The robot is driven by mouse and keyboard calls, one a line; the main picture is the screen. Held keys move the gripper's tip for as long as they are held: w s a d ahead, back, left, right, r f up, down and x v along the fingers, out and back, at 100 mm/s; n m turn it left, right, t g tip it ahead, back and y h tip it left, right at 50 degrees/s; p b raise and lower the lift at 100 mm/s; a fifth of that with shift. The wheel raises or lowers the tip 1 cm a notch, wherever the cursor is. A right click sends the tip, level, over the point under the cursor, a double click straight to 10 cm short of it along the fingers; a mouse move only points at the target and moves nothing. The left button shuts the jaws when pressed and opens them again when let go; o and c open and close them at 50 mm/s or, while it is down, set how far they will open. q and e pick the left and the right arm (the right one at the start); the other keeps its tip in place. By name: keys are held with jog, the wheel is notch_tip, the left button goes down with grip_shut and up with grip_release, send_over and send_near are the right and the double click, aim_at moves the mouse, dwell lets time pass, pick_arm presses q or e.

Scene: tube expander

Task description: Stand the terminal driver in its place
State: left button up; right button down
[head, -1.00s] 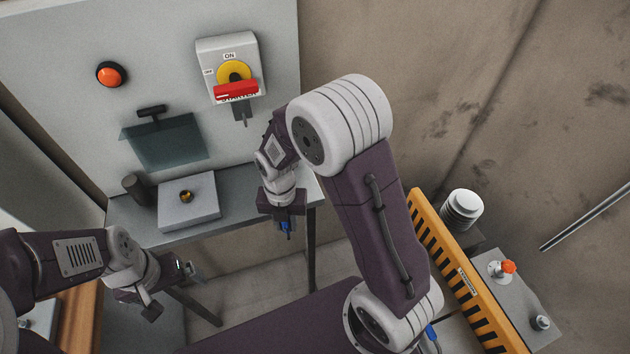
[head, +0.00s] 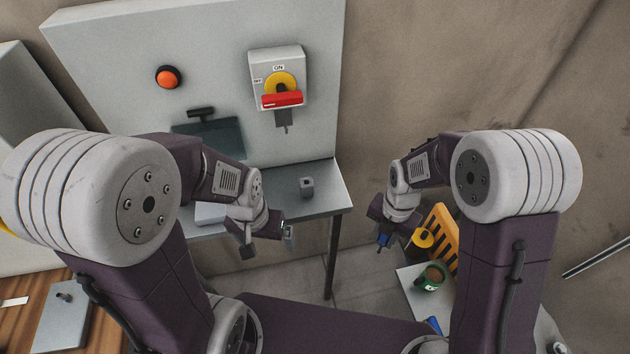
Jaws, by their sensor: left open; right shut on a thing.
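My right gripper (head: 384,241) is shut on a small blue thing (head: 380,248), probably the terminal driver. Its blue end points down below the jaws; the rest is hidden by the gripper. It hangs in the air right of the bench's right edge. A small grey block (head: 307,187) with a dark opening on top stands on the grey bench (head: 325,180); I cannot tell whether it is the driver's place. My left gripper (head: 268,243) is open, with nothing visible between its jaws, at the bench's front edge.
A panel bears an orange button (head: 168,77) and a red-yellow switch (head: 281,90). A pale block (head: 210,213) is partly hidden behind my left arm. At lower right are a green mug (head: 430,280), a yellow-black round thing (head: 424,240) and an orange slotted guard (head: 443,225).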

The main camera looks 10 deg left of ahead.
notch_tip(320, 180, up, 12)
jog(key=p, duration=1.1)
jog(key=shift+r, duration=0.1)
jog(key=shift+a+f, duration=0.1)
jog(key=shift+f, duration=0.1)
pick_arm(q)
notch_tip(320, 180, up, 12)
jog(key=shift+f, duration=0.15)
pick_arm(e)
jog(key=shift+f+b, duration=0.2)
jog(key=shift+b, duration=0.25)
pick_arm(q)
notch_tip(320, 180, down, 15)
jog(key=b, duration=1.4)
jog(key=shift+b, duration=0.3)
pick_arm(e)
jog(key=d+f+m, duration=0.4)
jog(key=f+m, duration=0.2)
jog(key=m, duration=0.9)
jog(key=d+f+m, duration=0.4)
jog(key=f+m, duration=0.3)
jog(key=m, duration=0.8)
jog(key=shift+f+m, duration=0.25)
jog(key=shift+m, duration=0.05)
